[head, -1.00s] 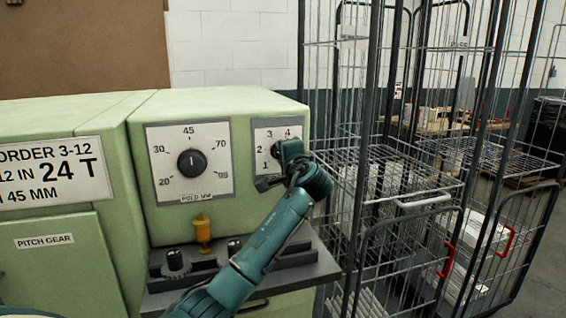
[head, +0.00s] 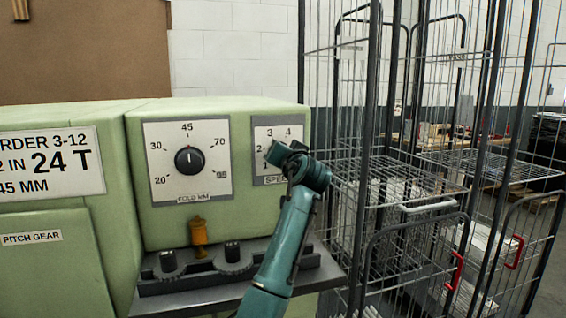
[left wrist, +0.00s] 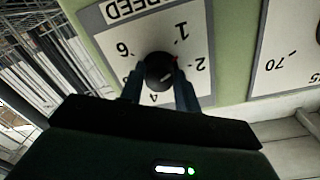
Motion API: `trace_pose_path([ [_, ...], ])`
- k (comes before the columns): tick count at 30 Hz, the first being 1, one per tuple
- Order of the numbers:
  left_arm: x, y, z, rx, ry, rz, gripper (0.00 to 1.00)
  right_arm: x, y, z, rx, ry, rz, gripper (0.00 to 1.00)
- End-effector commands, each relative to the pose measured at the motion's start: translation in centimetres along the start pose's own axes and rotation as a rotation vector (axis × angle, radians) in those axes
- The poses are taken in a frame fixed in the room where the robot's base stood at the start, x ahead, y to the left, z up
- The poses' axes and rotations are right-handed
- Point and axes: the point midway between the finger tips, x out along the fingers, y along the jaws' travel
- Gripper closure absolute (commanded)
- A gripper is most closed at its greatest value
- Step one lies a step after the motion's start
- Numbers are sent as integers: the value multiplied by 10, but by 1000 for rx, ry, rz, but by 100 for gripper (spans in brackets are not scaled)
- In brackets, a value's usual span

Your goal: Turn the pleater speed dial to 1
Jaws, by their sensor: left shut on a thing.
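The speed dial is a round black knob (left wrist: 159,70) on a white plate, marked 1, 2, 4 and 6 and labelled SPEED, upside down in the left wrist view. My left gripper (left wrist: 160,78) is shut on the knob, one finger on each side. A small red mark shows at the knob's edge on the side of 1 and 2, and a pale mark on its face; I cannot tell the exact setting. In the head view the speed plate (head: 264,137) is at the machine's right, with the knob and fingertips hidden behind my wrist. My right gripper is not in view.
The fold dial (head: 189,160) is to the left on the green machine (head: 160,225). Below are a dark shelf (head: 190,283) with black knobs and a yellow-orange fitting (head: 199,232). Wire cage trolleys (head: 400,200) stand close on the right.

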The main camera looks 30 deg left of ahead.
Motion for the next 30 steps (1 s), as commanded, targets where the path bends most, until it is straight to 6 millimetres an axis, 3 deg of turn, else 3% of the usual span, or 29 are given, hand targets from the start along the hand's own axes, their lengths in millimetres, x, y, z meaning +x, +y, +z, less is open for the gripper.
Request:
trace_pose_path([
  [13, 0, -1, -1, -302, 19, 1, 91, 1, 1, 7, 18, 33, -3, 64],
  [30, 0, -2, -3, -382, 25, 1, 90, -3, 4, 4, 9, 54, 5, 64],
])
